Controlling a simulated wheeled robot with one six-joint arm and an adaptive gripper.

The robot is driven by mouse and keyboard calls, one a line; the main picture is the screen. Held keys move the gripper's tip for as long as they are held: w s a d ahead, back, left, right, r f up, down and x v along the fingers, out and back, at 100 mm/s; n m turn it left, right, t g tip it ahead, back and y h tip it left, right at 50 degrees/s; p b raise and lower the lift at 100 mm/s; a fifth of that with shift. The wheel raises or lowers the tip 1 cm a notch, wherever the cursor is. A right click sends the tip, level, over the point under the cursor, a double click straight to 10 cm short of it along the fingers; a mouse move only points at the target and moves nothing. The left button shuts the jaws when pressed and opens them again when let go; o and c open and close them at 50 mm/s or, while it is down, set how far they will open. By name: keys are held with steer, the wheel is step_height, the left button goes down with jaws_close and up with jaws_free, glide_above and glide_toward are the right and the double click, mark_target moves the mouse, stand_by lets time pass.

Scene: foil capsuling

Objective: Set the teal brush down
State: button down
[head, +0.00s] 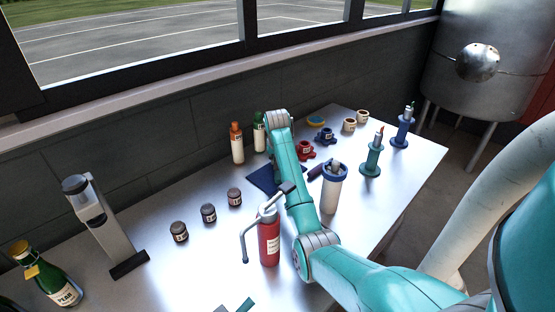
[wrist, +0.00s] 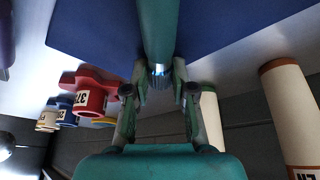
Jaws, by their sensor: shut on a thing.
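The teal brush (wrist: 157,28) shows in the wrist view as a round teal shaft with a metallic band near the jaws. My gripper (wrist: 157,88) is shut on it at that band. The shaft runs up out of the frame, across the dark blue mat (wrist: 85,22). I cannot tell whether it touches the mat. In the head view the mat (head: 262,179) lies mid-table beside my arm, which hides the gripper and brush.
A red canister (head: 269,243) and a white blue-rimmed cup (head: 331,198) stand close to my arm. Orange-capped (head: 237,148) and green-capped (head: 259,136) bottles stand behind the mat. A red holder (head: 305,151) is right of it.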

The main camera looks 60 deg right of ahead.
steer(key=c, duration=1)
jaws_free()
steer(key=shift+o, duration=0.2)
steer(key=shift+v, duration=3.85)
steer(key=shift+w+d, duration=0.1)
